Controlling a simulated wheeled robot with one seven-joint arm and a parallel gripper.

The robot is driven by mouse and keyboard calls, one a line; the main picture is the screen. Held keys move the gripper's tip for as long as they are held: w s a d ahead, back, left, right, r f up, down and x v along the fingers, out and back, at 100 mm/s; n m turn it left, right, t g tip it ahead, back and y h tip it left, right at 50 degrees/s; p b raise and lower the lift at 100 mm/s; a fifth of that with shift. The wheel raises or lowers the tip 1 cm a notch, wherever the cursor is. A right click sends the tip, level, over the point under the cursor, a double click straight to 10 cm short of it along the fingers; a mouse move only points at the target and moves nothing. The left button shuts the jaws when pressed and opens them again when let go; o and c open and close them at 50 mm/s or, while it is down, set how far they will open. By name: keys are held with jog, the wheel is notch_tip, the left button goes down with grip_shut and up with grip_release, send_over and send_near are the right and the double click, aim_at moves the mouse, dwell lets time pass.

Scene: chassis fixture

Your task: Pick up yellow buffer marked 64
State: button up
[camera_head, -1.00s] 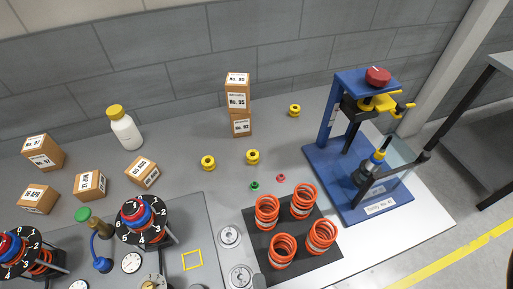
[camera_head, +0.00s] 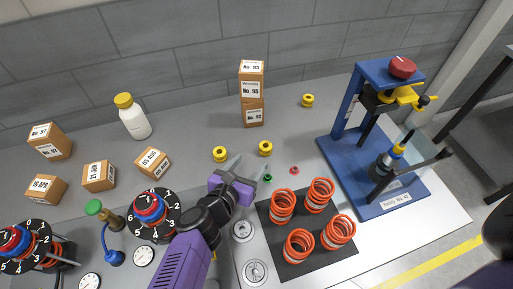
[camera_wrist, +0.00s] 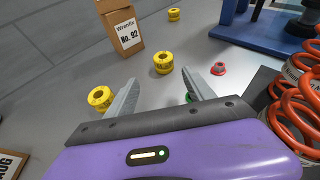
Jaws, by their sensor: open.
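Three yellow buffers are on the grey table, and I cannot read which is marked 64. The left buffer (camera_head: 220,154) and the middle buffer (camera_head: 265,148) stand near my gripper; the far one (camera_head: 307,100) is by the blue press. In the wrist view, the left buffer (camera_wrist: 101,98) lies just outside my left finger. The middle buffer (camera_wrist: 163,62) is ahead, between the lines of the two fingers. The far buffer (camera_wrist: 174,14) is at the top. My gripper (camera_head: 247,169), also in the wrist view (camera_wrist: 160,82), is open and empty.
A stack of boxes (camera_head: 252,93) stands behind the buffers. A red part (camera_head: 294,170) and a green part (camera_head: 268,178) lie right of my gripper. Orange springs (camera_head: 320,194) stand on a black mat (camera_head: 263,213). The blue press (camera_head: 372,180) is at right.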

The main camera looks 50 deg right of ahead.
aim_at(264, 148)
jog(key=shift+w+d+m+g, duration=0.15)
jog(key=shift+w+d+m, duration=0.1)
jog(key=shift+d, duration=0.3)
jog(key=shift+w+d+m+g, duration=0.15)
jog(key=shift+d+m, duration=0.1)
jog(key=shift+d, duration=0.3)
jog(key=shift+x, duration=0.9)
jog(key=x, duration=0.1)
jog(key=p+x, duration=0.1)
jog(key=x, duration=0.1)
jog(key=p+x, duration=0.1)
jog(key=x, duration=0.1)
jog(key=shift+s+d+r, duration=0.15)
jog(key=shift+s+r, duration=0.05)
jog(key=shift+s, duration=0.15)
jog(key=shift+w+d+f+p, duration=0.1)
jog(key=shift+d+f+p, duration=0.25)
jog(key=shift+d, duration=0.15)
jog(key=shift+c, duration=0.4)
grip_shut()
jog(key=shift+r, duration=0.1)
